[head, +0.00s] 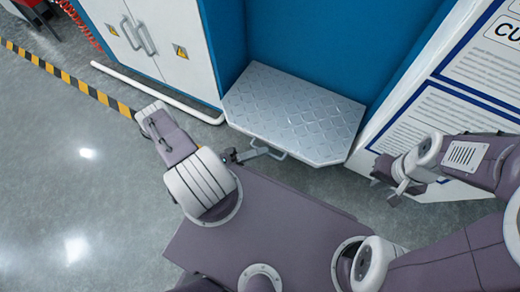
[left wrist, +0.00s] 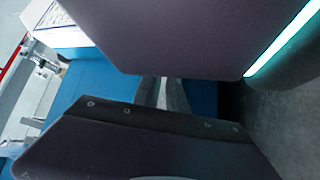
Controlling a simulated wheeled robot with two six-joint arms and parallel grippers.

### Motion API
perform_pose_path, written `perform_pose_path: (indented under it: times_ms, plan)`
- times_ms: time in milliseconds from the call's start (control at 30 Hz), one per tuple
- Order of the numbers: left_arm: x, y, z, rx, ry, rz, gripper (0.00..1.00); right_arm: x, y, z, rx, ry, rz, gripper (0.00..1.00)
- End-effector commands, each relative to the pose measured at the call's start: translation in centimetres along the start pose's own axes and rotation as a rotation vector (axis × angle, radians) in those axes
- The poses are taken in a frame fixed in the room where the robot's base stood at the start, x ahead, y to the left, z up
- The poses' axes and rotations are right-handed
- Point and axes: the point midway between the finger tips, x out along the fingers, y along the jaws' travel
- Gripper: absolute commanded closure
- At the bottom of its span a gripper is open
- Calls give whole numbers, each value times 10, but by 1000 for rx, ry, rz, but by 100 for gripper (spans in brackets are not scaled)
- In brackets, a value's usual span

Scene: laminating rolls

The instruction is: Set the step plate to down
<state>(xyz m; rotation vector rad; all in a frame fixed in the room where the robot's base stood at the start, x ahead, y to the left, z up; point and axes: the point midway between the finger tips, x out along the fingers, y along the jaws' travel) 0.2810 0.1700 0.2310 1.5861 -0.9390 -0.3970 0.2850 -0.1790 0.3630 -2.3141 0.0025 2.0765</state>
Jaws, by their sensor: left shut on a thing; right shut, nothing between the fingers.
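The step plate (head: 293,108) is a silver metal sheet with a diamond tread. It juts out from the blue wall in the head view, tread face up towards me; its exact tilt is hard to tell. A thin grey handle (head: 268,151) sits at its front edge. My left gripper (head: 238,156) is at the left end of this handle and shut on it. The left wrist view shows its two dark fingers with a grey metal piece (left wrist: 165,92) between them. My right gripper (head: 396,190) is shut and empty, right of the plate and apart from it.
A white cabinet (head: 165,45) with warning signs stands left of the plate, with a white rail (head: 160,92) on the floor before it. A white text board (head: 445,110) is at the right.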

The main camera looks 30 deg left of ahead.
Motion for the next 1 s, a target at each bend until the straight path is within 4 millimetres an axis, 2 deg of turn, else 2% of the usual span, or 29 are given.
perform_pose_path:
  times_ms: [33,500,533,1000]
  plan:
    - [-3,-15,1,7,-6,-32,100,5,0,0,0,0,0,100]
    - [-3,-18,2,4,-5,-32,100,7,0,1,0,0,0,100]
    - [-3,-18,2,4,-5,-33,80,7,0,1,0,0,0,100]
    - [-6,-16,1,9,-4,-33,80,4,0,0,0,0,0,100]
